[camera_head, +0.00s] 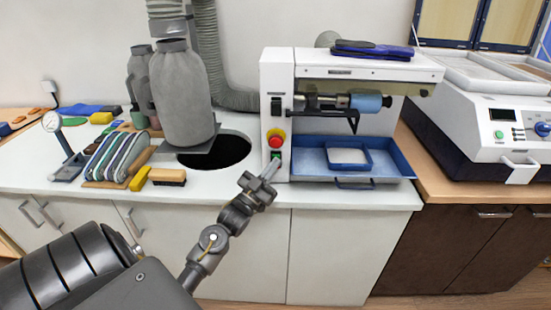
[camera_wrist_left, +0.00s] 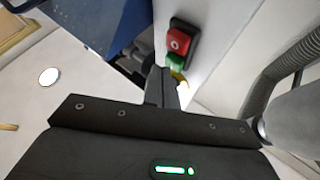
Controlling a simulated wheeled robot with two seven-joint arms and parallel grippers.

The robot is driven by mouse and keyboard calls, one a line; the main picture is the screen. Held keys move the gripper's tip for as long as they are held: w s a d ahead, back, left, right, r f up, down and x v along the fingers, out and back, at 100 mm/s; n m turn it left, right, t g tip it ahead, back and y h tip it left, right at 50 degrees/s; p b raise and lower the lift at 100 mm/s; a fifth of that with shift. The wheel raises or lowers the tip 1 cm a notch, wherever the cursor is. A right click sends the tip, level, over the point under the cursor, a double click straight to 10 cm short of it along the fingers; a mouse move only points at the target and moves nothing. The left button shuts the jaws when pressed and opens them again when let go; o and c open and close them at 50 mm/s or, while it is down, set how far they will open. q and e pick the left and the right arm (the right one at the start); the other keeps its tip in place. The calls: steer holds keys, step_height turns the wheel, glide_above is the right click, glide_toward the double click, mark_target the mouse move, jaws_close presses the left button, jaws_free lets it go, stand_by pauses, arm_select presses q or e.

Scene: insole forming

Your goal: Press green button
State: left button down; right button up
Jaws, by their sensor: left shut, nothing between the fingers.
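The green button (camera_head: 276,155) sits below a red button (camera_head: 276,142) on the front left panel of the white machine (camera_head: 263,95). In the left wrist view the green button (camera_wrist_left: 176,62) shows just beyond my fingertips, partly hidden by them, with the red button (camera_wrist_left: 179,43) clear above it. My left gripper (camera_head: 269,172) is shut and empty, just in front of and slightly below the green button in the head view. It also shows in the left wrist view (camera_wrist_left: 160,74). I cannot tell whether the fingertips touch the button. My right gripper is not in view.
A blue tray (camera_head: 398,165) juts out right of the panel. Left are a dark round opening (camera_head: 225,152), a grey vessel (camera_head: 182,95), a brush (camera_head: 168,177) and a rack of insoles (camera_head: 112,160). Another white machine (camera_head: 480,115) stands far right.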

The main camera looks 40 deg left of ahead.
arm_select(q)
steer(key=shift+a+r, duration=0.25)
steer(key=shift+r, duration=0.25)
steer(key=s+d+p, duration=0.1)
steer(key=s, duration=0.1)
steer(key=s+d+f+p, duration=0.1)
steer(key=s+d, duration=0.1)
steer(key=shift+d, duration=0.15)
stand_by(0.9)
